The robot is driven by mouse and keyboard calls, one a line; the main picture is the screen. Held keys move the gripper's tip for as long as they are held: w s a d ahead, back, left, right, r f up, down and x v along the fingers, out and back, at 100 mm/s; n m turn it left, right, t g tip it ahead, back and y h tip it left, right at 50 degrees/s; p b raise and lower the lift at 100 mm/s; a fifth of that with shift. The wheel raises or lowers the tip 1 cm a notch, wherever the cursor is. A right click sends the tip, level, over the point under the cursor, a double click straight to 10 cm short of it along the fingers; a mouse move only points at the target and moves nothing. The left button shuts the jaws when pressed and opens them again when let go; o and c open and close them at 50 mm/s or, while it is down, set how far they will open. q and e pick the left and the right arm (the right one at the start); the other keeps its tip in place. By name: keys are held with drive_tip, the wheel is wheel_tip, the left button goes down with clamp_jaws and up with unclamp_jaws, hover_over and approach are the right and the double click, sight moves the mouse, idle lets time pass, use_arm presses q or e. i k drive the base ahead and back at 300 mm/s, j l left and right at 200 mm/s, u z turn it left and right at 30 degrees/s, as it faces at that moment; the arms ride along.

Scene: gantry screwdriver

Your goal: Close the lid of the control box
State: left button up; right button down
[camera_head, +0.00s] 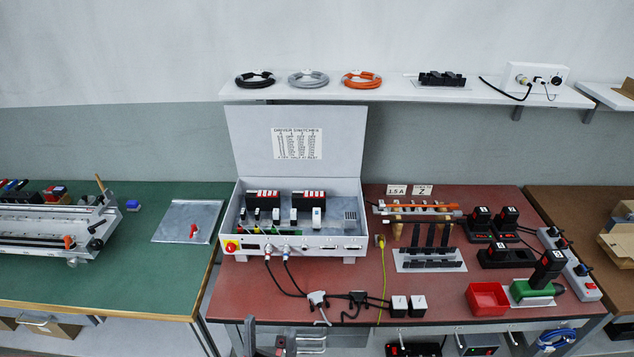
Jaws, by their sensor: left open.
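The control box (292,243) is a light grey case on the red-topped bench. Its lid (245,155) stands open, upright at the back edge, with a printed "DRIVER SWITCHES" label (297,143) on its inner face. Modules with red and black tops (262,198) and terminals show inside the box. A red knob on a yellow plate (231,246) is on its front left. My left gripper (270,342) shows only partly at the bottom edge, in front of and below the box, open and apart from the lid. My right gripper is not in view.
Black cables (285,290) run from the box front across the bench to connectors. A wall shelf (410,95) with coiled cables is behind and above the lid. Tools, batteries and a red bin (487,297) fill the bench's right side. A green bench (150,260) stands left.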

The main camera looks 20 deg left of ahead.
sight(295, 140)
drive_tip(key=i+j, duration=0.1)
drive_tip(key=j, duration=0.3)
drive_tip(key=i+j, duration=0.15)
drive_tip(key=j, duration=0.25)
drive_tip(key=i+j, duration=0.1)
drive_tip(key=j, duration=0.3)
drive_tip(key=i+j, duration=0.15)
drive_tip(key=j, duration=0.25)
drive_tip(key=i+j+z, duration=0.1)
drive_tip(key=j, duration=0.3)
drive_tip(key=i+j, duration=0.1)
drive_tip(key=j, duration=0.3)
